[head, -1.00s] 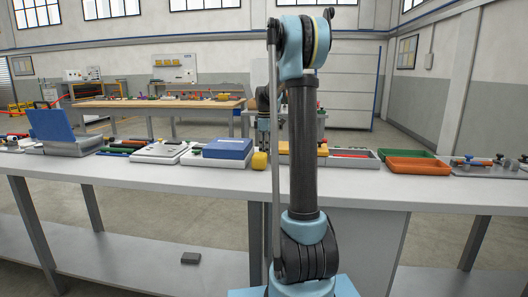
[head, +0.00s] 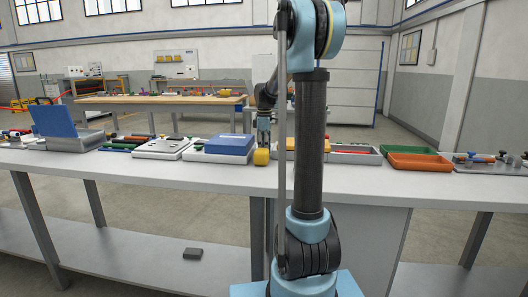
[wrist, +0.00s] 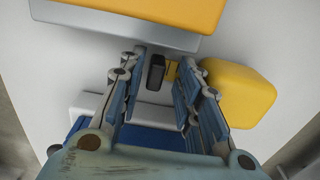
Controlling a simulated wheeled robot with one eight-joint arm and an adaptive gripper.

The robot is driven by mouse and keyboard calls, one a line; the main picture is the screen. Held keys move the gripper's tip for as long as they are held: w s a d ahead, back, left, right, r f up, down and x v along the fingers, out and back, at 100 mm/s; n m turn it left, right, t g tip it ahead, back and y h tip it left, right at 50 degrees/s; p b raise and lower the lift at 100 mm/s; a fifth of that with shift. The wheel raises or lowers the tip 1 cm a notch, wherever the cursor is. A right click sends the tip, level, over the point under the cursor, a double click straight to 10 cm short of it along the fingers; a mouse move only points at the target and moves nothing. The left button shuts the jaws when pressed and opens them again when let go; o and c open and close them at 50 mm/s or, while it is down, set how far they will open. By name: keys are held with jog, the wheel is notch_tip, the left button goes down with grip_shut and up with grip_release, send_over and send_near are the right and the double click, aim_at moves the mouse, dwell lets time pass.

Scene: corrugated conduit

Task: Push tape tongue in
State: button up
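The yellow tape case (head: 261,157) stands on the workbench near its front edge, just right of a blue-topped box. In the wrist view the case (wrist: 240,92) is on the right, beside my right finger. A short yellow tongue (wrist: 171,70) shows left of the case, with a dark end piece (wrist: 155,72) at its left end. My gripper (wrist: 160,68) is open, with the tongue and its end piece between the fingers in this view. Whether a finger touches them I cannot tell. In the head view my gripper (head: 264,125) points down just above the case.
The blue-topped box (head: 229,144) is close on the left; a box with an orange-yellow top (wrist: 150,12) lies across the top of the wrist view. Green (head: 407,149) and orange (head: 419,163) trays are farther right. The bench's front strip is mostly clear.

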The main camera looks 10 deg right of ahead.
jog(key=shift+w+r, duration=0.1)
notch_tip(320, 180, up, 12)
dwell(0.8)
jog(key=shift+f, duration=0.2)
